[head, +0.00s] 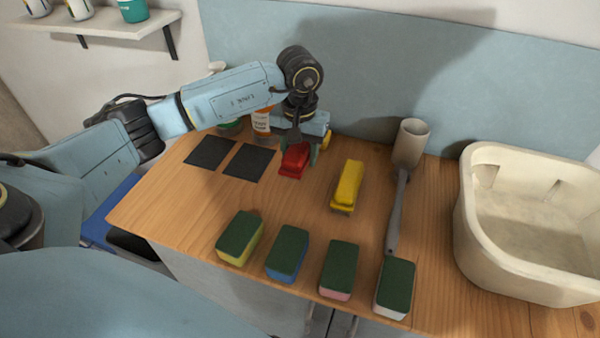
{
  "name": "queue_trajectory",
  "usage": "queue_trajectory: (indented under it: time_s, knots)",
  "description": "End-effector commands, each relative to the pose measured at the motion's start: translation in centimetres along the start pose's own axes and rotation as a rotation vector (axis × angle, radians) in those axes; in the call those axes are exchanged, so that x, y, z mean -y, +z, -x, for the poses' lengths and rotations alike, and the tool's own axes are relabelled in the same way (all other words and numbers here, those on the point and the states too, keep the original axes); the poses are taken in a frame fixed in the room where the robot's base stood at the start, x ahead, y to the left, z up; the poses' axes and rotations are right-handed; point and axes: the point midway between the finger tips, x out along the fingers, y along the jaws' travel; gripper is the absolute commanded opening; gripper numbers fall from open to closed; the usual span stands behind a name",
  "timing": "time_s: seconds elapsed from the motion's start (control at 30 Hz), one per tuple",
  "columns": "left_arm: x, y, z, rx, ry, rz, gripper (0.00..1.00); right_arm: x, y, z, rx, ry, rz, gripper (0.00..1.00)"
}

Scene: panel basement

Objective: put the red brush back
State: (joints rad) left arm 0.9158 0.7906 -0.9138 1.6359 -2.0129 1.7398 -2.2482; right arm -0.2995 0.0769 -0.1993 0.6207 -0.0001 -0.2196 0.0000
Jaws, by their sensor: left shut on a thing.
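The red brush (293,160) is near the back of the wooden worktop, right of two dark square patches. My left gripper (299,150) is above it, pointing down, with its jaws shut on it. I cannot tell whether the brush touches the worktop or is just above it. A yellow brush (347,186) lies on the worktop to the right. The dark squares, one left (209,152) and one right (249,163), are bare. My right gripper is not in view.
Several green-topped sponges, including a yellow one (240,238) and a white one (395,288), line the front edge. A grey long-handled tool (397,212) lies right of the yellow brush. A cream basin (480,240) stands far right. A white-and-orange bottle (261,122) stands behind my left gripper.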

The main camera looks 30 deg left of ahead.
Motion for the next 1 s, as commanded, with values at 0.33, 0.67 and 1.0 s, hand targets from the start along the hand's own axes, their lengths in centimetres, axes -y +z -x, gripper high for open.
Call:
queue_trajectory:
  time_s: [0.33, 0.67, 1.0]
  knots:
    - [-0.1, 0.1, -3.6, 0.001, 0.001, -0.001, 0.26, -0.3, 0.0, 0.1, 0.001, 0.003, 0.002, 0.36]
    - [-0.1, 0.0, -5.7, -0.002, 0.002, -0.002, 0.26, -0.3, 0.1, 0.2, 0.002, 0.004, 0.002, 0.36]
    - [-0.1, 0.0, -6.0, -0.001, 0.001, -0.001, 0.64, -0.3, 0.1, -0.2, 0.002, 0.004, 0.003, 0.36]
